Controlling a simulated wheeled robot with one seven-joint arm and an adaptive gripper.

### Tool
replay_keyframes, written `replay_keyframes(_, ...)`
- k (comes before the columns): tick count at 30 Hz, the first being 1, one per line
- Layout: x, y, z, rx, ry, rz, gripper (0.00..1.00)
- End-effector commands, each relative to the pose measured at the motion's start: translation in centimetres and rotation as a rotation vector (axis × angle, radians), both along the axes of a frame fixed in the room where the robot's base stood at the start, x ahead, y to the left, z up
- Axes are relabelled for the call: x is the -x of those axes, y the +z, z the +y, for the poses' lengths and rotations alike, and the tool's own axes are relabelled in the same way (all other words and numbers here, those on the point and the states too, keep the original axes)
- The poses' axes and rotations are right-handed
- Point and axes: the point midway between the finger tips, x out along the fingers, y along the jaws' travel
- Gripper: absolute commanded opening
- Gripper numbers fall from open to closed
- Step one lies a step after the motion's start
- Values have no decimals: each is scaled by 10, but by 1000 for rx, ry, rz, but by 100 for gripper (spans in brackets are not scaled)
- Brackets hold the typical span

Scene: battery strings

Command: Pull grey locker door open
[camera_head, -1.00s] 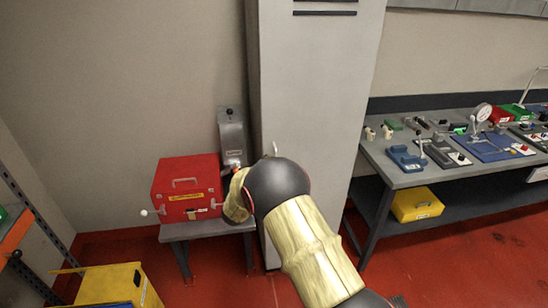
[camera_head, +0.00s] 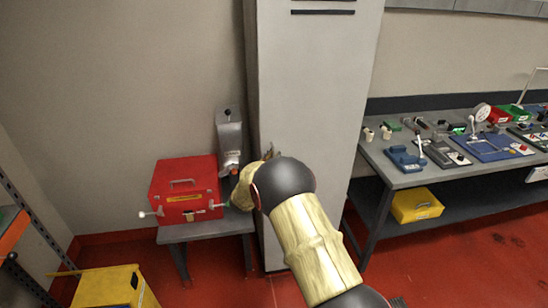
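The tall grey locker (camera_head: 318,85) stands in the middle, with dark slots near the top of its front. Its door looks shut, flush with the body. My arm, with pale sleeves and dark joints, reaches up in front of the locker's lower left part. A small piece at the arm's far end (camera_head: 268,152) shows at the locker's left front edge; I cannot tell whether it is gripper or handle. My gripper's fingers and the locker handle are mostly hidden behind the arm joint.
A red box (camera_head: 185,187) and a grey lever device (camera_head: 229,140) sit on a small grey table left of the locker. A workbench (camera_head: 420,178) with several instruments stands right, a yellow bin (camera_head: 416,204) beneath. A yellow container (camera_head: 110,287) is at lower left.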

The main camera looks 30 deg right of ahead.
Motion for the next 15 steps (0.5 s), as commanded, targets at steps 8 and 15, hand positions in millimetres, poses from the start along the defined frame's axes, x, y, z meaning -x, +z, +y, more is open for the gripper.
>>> replay_keyframes(8,0,0,0,0,0,0,0)
replay_keyframes(15,0,0,0,0,0,0,0)
